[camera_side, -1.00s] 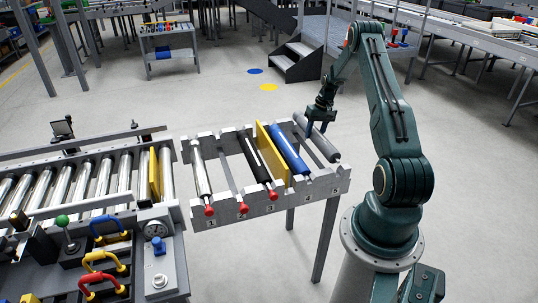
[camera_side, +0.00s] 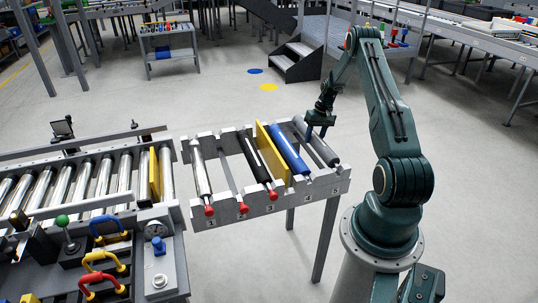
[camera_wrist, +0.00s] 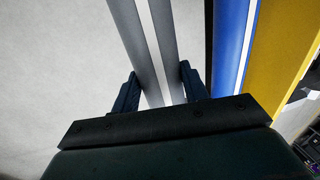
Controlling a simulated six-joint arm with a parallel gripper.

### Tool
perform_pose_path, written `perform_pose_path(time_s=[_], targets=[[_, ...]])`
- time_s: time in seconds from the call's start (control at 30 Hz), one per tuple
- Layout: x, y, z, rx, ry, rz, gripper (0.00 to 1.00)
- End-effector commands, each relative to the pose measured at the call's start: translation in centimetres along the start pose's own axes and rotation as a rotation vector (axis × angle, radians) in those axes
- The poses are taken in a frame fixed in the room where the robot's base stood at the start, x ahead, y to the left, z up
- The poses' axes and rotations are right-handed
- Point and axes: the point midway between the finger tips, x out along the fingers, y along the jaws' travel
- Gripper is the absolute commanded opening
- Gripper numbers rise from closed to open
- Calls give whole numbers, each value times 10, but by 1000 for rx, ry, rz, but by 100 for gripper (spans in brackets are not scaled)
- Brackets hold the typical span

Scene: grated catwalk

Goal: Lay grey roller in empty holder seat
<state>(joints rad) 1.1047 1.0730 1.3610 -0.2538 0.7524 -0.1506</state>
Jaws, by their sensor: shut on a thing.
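My gripper (camera_side: 319,132) is shut on the grey roller (camera_side: 328,153), at the right end of the holder (camera_side: 262,204). The wrist view shows my gripper (camera_wrist: 158,88) with one finger on each side of the grey roller (camera_wrist: 137,30). The roller lies along the seat marked 5, its near end close to the front rail. I cannot tell whether both ends rest in the notches. A blue roller (camera_side: 288,148) lies just left of it and also shows in the wrist view (camera_wrist: 230,45).
A yellow plate (camera_side: 265,140) stands between the blue roller and a black roller (camera_side: 250,158). A silver roller (camera_side: 201,168) lies at the holder's left end. Red knobs (camera_side: 243,208) stick out at the front. A roller conveyor (camera_side: 70,185) adjoins on the left.

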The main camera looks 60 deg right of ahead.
Motion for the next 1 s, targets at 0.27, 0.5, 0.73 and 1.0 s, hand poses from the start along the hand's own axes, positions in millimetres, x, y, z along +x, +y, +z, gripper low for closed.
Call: perform_pose_path(time_s=[0.27,0.5,0.73,1.0], targets=[[6,2,-1,-1,2,1,3],[13,3,-1,-1,1,0,3],[18,4,-1,-1,2,1,3],[22,5,-1,-1,2,1,3]])
